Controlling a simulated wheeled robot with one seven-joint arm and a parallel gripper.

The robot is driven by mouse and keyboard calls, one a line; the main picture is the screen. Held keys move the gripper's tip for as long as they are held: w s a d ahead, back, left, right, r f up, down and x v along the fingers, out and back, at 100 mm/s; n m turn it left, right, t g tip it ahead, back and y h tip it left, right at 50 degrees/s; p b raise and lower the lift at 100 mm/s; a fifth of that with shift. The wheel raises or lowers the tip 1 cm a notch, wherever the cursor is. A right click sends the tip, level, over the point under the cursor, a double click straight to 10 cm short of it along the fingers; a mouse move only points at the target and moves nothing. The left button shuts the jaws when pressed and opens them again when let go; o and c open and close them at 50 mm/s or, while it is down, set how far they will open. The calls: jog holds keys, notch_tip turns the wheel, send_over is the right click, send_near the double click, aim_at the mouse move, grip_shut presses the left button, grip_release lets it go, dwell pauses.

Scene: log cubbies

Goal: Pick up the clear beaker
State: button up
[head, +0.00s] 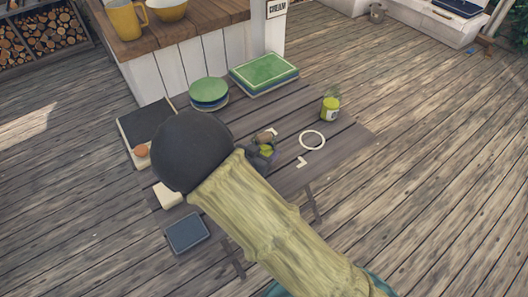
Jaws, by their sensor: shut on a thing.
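My arm crosses the picture from the lower right, and its dark round joint covers the left middle of the table. The dark grey end with my gripper (287,147) shows just right of the arm, over the table. Two small pale finger pieces stand apart on either side of a see-through space. A pale ring (312,140) lies just beyond them and looks like the rim of the clear beaker, whose walls barely show. The gripper appears shut on this beaker. I cannot tell whether the beaker is clear of the table.
A jar with a green label (331,109) stands right of the ring. A green box (263,72) and a round green-topped stack (208,93) sit at the back. A dark board (147,123) and a blue-grey block (188,233) lie left.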

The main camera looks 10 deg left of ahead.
aim_at(265, 134)
jog(key=shift+r+p, duration=0.65)
jog(key=shift+r, duration=3.45)
